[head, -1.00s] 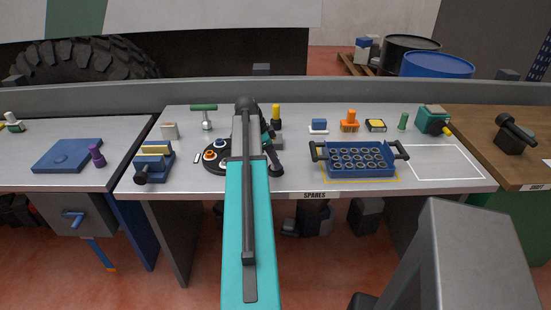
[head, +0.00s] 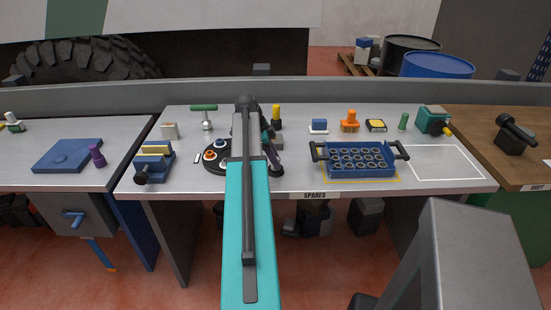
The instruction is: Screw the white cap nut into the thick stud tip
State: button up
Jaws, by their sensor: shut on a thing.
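My gripper is hidden behind my own forearm, which reaches away up the middle of the head view over the bench. What it holds is hidden too. Just left of the forearm, the black round plate (head: 211,168) carries orange, white and dark ringed pieces. More dark parts show right of the forearm, too covered to tell apart. I cannot make out which piece is the thick stud tip. I cannot pick out the white cap nut with certainty. A small white piece (head: 197,159) lies on the bench left of the plate.
On the grey bench (head: 300,183) stand a blue vise (head: 155,162) and a green T-handled tool (head: 205,112) to the left. A blue crate with cups (head: 361,172), an orange piece (head: 350,121) and a teal tool (head: 432,118) are to the right. The white-outlined area (head: 445,162) is clear.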

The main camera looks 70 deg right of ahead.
jog(key=shift+w+d+m, duration=0.1)
jog(key=shift+w+m, duration=0.1)
jog(key=shift+m, duration=0.6)
jog(key=shift+y, duration=0.3)
jog(key=shift+m, duration=0.8)
jog(key=shift+y, duration=0.3)
jog(key=shift+m+y, duration=0.3)
jog(key=shift+m, duration=0.6)
jog(key=o, duration=0.7)
jog(key=shift+s, duration=0.1)
jog(key=shift+f+n, duration=0.1)
jog(key=shift+n, duration=0.2)
